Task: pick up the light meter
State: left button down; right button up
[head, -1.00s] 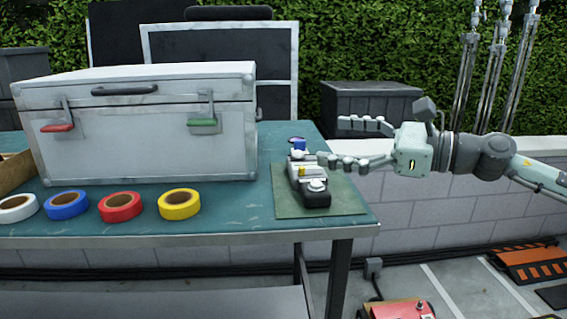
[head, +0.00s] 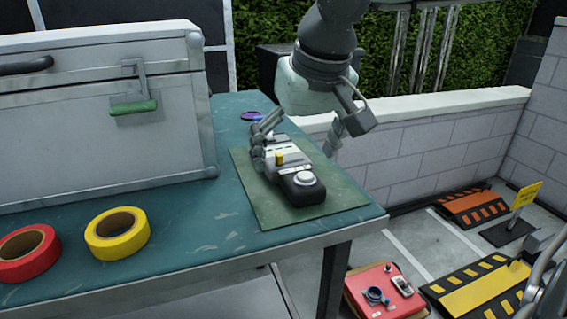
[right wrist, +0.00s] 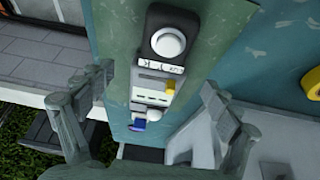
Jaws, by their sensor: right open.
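The light meter (head: 303,184) is a black and pale grey device with a white round dome and a yellow knob. It lies on a green mat (head: 245,190) at the table's right corner. My right gripper (head: 298,135) is open above the meter's far end, coming down from above, with one finger on each side of it in the picture. In the right wrist view the meter (right wrist: 160,72) shows between the spread fingers of the right gripper (right wrist: 158,88), with no visible grip. The meter's far end is partly hidden in the head view. My left gripper is not in view.
A large silver case (head: 90,135) stands left of the mat. Yellow tape (head: 140,240) and red tape (head: 48,262) lie at the table's front. A small purple disc (head: 250,115) lies behind the mat. The teal table (head: 200,220) is clear between tape and mat.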

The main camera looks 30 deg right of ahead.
aim_at(286, 166)
jog(key=shift+x, duration=1.45)
jog(key=c, duration=1.5)
jog(key=shift+r, duration=0.1)
